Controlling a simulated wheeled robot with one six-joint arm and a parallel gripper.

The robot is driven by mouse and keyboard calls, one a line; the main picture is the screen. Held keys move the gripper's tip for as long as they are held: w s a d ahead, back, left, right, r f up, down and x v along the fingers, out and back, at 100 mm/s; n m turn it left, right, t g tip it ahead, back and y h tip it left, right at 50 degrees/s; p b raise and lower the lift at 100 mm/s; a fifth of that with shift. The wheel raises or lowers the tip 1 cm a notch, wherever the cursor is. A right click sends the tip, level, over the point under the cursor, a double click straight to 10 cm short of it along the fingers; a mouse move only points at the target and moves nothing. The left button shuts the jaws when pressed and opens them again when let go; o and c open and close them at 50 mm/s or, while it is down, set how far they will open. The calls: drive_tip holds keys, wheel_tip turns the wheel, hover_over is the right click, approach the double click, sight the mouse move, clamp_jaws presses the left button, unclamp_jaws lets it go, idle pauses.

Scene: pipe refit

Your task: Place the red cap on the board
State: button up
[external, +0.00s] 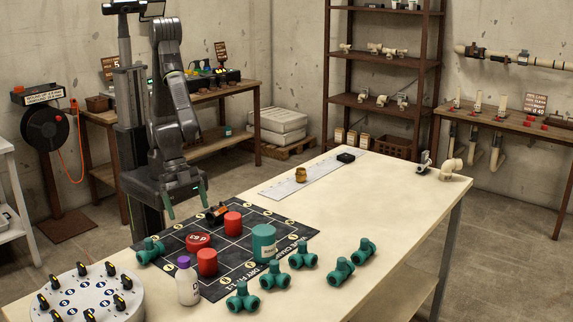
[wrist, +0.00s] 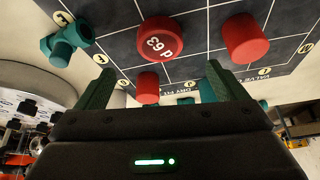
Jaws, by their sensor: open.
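The black board (external: 270,215) with a white grid lies flat on the light table. A wide red cap marked d 63 (external: 198,241) sits on its left part and also shows in the wrist view (wrist: 160,42). Two narrower red cylinders stand on the board, one behind the cap (external: 233,224) and one in front (external: 207,262). I cannot tell whether they are caps too. My gripper (external: 186,205) is open and empty, above and behind the red cap, apart from it. In the wrist view its fingers frame the cap's side of the board.
A large teal cylinder (external: 264,243) and a black-and-copper fitting (external: 216,212) stand on the board. Several teal tees (external: 303,256) lie around it. A white bottle (external: 188,285) and a round white dial plate (external: 90,298) are at the front left.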

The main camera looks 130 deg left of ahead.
drive_tip(key=v, duration=0.3)
drive_tip(key=shift+o, duration=0.9)
